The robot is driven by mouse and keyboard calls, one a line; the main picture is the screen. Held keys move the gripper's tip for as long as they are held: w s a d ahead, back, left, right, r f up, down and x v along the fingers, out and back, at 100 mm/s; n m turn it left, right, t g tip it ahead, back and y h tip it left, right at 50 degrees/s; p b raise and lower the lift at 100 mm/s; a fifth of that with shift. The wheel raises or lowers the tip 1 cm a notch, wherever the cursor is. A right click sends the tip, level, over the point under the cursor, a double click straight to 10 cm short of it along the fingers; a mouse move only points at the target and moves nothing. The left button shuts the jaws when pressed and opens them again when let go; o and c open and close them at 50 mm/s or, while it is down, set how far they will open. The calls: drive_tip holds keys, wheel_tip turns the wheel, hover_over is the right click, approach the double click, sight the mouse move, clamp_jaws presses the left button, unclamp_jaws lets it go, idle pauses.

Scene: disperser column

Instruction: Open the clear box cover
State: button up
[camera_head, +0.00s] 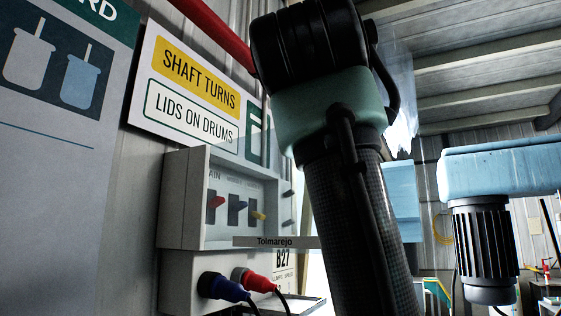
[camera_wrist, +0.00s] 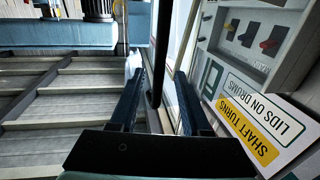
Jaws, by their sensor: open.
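A grey wall box (camera_head: 185,200) holds red, blue and yellow switches (camera_head: 238,208) in the head view. A clear cover (camera_head: 222,234) seems to lie over them; how far it stands open I cannot tell. A pale strip marked "Tolmarejo" (camera_head: 275,242) runs across its lower part and out to the right. In the wrist view, turned upside down, my gripper (camera_wrist: 162,75) is open, with a dark bar (camera_wrist: 159,50) seen between its fingers. Whether it touches the bar is unclear. The switch box (camera_wrist: 255,35) is to the right. My arm hides the gripper in the head view.
Blue and red plugs (camera_head: 258,281) with cables sit below the box. A "SHAFT TURNS" sign (camera_head: 198,82) hangs above it. A blue machine with a black ribbed motor (camera_head: 485,240) stands to the right.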

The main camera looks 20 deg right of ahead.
drive_tip(key=b+v, duration=0.3)
drive_tip(key=v, duration=0.7)
drive_tip(key=shift+s+a+b, duration=0.25)
drive_tip(key=shift+s+b, duration=0.05)
drive_tip(key=w+a+f+n+t+y, duration=0.5)
drive_tip(key=w+a+f+t, duration=0.25)
drive_tip(key=f, duration=0.25)
drive_tip(key=s+a+f+n+t+y, duration=0.2)
drive_tip(key=s+a+f+t+y, duration=0.3)
drive_tip(key=s+a+f, duration=0.3)
drive_tip(key=shift+s+a+y, duration=0.4)
drive_tip(key=shift+s+a, duration=0.15)
drive_tip(key=shift+s, duration=0.5)
drive_tip(key=shift+t, duration=0.25)
drive_tip(key=shift+c, duration=0.2)
idle(0.9)
